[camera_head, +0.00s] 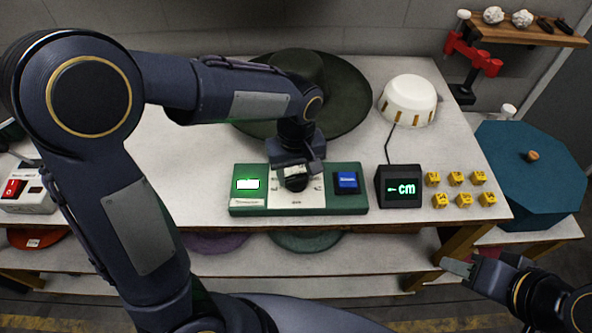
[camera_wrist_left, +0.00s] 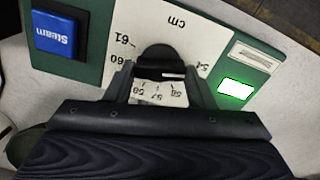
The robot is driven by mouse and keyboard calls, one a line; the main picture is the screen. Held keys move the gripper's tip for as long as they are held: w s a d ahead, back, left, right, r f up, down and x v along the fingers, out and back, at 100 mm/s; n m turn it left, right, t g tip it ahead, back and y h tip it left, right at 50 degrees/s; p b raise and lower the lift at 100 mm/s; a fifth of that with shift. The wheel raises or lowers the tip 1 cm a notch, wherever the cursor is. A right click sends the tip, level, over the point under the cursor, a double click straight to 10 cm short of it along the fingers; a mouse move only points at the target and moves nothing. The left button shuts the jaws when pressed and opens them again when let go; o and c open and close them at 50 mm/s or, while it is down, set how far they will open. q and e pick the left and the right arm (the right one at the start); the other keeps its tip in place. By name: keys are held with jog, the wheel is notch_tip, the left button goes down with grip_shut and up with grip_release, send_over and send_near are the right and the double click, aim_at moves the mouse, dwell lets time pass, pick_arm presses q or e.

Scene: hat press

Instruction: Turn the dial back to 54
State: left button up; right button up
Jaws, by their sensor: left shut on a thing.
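The dial is a black knob (camera_head: 296,183) on a white scale plate (camera_head: 314,198) of the green control panel (camera_head: 276,210). In the left wrist view the knob (camera_wrist_left: 160,60) sits between the fingers of my left gripper (camera_wrist_left: 160,78), which is shut on it. A short white mark shows on the knob. The scale appears upside down there, with 61 and 60 on the left and 54 on the right; the exact reading is unclear. My right gripper (camera_head: 462,268) is low at the right, away from the panel; its opening is unclear.
A blue Steam button (camera_head: 346,182) and a lit white display (camera_head: 248,184) flank the dial. A dark green hat (camera_head: 300,90) stands behind.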

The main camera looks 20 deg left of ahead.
aim_at(296, 176)
pick_arm(q)
jog(key=shift+w, duration=0.1)
dwell(0.4)
jog(key=o, duration=1)
notch_tip(296, 176, up, 8)
jog(key=shift+f, duration=0.1)
jog(key=s+a+m+t+h, duration=0.1)
jog(key=s+a+t, duration=0.1)
jog(key=s, duration=0.3)
jog(key=s+a+m+t+h, duration=0.1)
jog(key=s+a+m, duration=0.1)
jog(key=s+a, duration=0.2)
jog(key=s+a+m+t+h, duration=0.1)
jog(key=s+a+t, duration=0.1)
jog(key=s, duration=0.5)
jog(key=shift+s+a+f+m+t+h, duration=0.3)
jog(key=shift+s+a+f+h, duration=0.1)
jog(key=shift+a, duration=0.1)
